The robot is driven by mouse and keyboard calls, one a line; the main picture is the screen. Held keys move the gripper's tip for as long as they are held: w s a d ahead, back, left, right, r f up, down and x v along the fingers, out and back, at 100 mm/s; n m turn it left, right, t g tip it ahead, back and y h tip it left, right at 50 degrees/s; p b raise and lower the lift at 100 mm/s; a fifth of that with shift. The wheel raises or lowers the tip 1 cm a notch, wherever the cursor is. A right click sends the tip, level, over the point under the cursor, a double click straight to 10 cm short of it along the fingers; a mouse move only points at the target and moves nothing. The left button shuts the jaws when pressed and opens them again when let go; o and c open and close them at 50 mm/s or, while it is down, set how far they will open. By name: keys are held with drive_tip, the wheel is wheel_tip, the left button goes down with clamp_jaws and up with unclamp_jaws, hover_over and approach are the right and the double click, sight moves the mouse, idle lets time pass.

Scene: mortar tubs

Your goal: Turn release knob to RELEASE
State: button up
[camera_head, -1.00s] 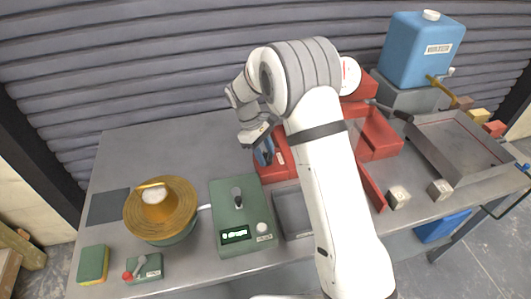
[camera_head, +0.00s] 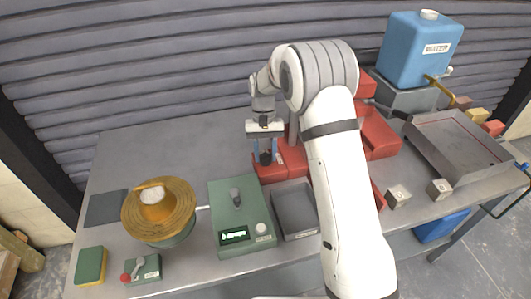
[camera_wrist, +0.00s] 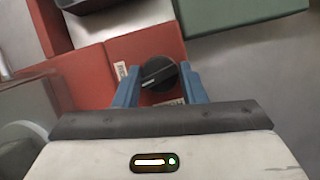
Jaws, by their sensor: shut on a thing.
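The release knob (camera_wrist: 159,74) is a round black dial with a pale pointer line, set on a red housing (camera_wrist: 120,50) with small white labels beside it. In the wrist view it sits between the two blue fingers of my gripper (camera_wrist: 160,88). My gripper is closed around the knob. In the head view my gripper (camera_head: 267,158) points down at the front left part of the red machine (camera_head: 295,163), and the fingers hide most of the knob. The label words are too small to read.
A green box with a lever and display (camera_head: 240,212) and a grey tray (camera_head: 296,213) stand in front. A gold-rimmed bowl (camera_head: 180,208) is at the left. A blue water tank (camera_head: 410,60) and a large grey tub (camera_head: 455,150) are at the right.

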drive_tip(key=shift+w+r+m+y, duration=0.15)
drive_tip(key=shift+m+y, duration=0.25)
drive_tip(key=shift+m, duration=0.8)
drive_tip(key=o, duration=1)
wheel_tip(320, 180, up, 10)
drive_tip(key=shift+d+f+b, duration=0.1)
drive_tip(key=shift+b, duration=0.6)
